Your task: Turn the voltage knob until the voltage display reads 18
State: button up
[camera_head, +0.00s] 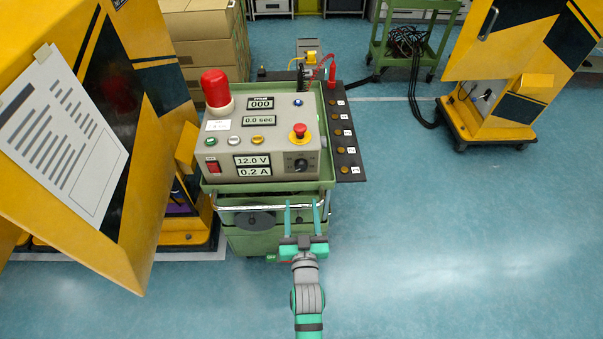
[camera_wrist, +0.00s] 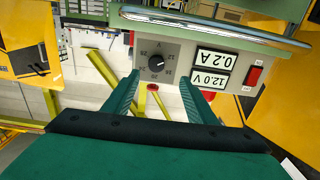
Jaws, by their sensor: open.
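The voltage knob (camera_head: 300,164) is a black dial on the right of the control box's front face. In the wrist view the knob (camera_wrist: 156,64) shows upside down with numbers around it, ahead of and between my fingers. The voltage display (camera_head: 252,160) reads 12.0 V; it also shows inverted in the wrist view (camera_wrist: 208,80). Below it a second display (camera_head: 254,171) reads 0.2 A. My gripper (camera_head: 301,207) is open and empty, in front of the box and apart from the knob.
The grey control box (camera_head: 222,150) sits on a green cart (camera_head: 245,187) with a front rail. A red emergency button (camera_head: 299,131), red lamp (camera_head: 216,88) and red switch (camera_head: 212,168) are on the box. A yellow panel (camera_head: 60,120) stands left.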

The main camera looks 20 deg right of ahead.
aim_at(301, 169)
jog(key=x, duration=0.8)
jog(key=r+x, duration=0.1)
jog(key=x, duration=0.3)
jog(key=shift+w+d, duration=0.25)
jog(key=shift+d, duration=0.25)
jog(key=shift+c, duration=0.4)
jog(key=c, duration=1)
